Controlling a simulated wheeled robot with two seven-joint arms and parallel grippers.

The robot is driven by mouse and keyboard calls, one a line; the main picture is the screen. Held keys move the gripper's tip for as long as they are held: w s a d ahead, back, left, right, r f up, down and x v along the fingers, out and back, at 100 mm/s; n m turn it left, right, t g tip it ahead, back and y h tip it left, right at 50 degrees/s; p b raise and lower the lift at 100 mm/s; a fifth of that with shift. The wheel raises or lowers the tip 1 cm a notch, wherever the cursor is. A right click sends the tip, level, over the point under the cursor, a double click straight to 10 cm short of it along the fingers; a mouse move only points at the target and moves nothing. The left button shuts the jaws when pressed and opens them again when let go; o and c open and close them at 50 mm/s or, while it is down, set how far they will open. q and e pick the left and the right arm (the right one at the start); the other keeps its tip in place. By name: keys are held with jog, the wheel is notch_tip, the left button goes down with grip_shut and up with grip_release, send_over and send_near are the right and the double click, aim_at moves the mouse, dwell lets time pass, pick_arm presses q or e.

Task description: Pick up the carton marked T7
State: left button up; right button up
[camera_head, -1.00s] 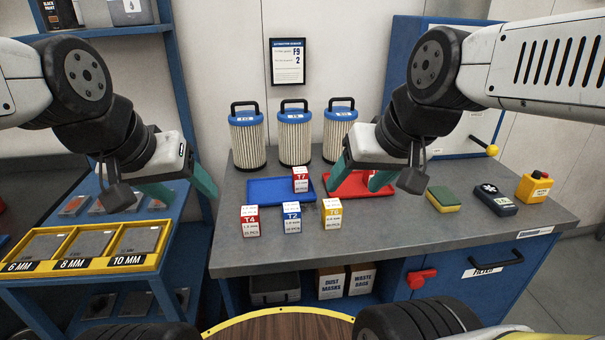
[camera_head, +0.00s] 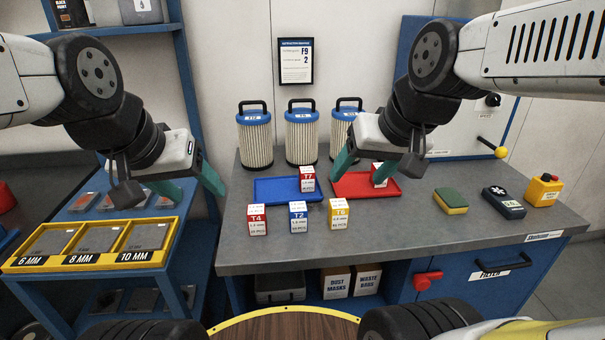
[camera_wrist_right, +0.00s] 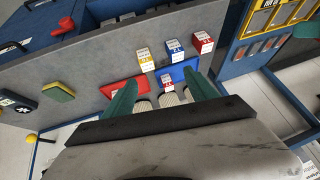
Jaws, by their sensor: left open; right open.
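The carton marked T7 (camera_head: 307,180), red and white, stands upright at the right end of the blue tray (camera_head: 270,197) in the head view. In the right wrist view the T7 carton (camera_wrist_right: 166,82) shows between the fingers, beyond their tips. My right gripper (camera_head: 364,172) is open over the red tray (camera_head: 355,190), right of the T7 carton and apart from it. Another red and white carton (camera_head: 379,174) in the red tray is partly hidden by a finger; its label is unreadable. My left gripper (camera_head: 192,190) is open and empty left of the bench.
Cartons T4 (camera_head: 257,220), T2 (camera_head: 298,217) and a yellow one (camera_head: 339,214) stand in front of the trays. Tall filters (camera_head: 254,140) stand behind. The bench front is clear.

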jog(key=w+a+f+g, duration=0.1)
jog(key=w+a+f, duration=0.15)
jog(key=w, duration=1.25)
jog(key=h, duration=0.2)
send_over(307, 171)
jog(key=s, duration=0.2)
jog(key=shift+g, duration=0.3)
notch_tip(307, 171, down, 10)
jog(key=shift+s+f, duration=0.15)
jog(key=shift+f, duration=0.05)
jog(key=shift+w+f, duration=0.25)
jog(key=shift+f, duration=0.05)
jog(key=x, duration=0.7)
jog(key=shift+f, duration=0.3)
jog(key=shift+r, duration=0.1)
grip_shut()
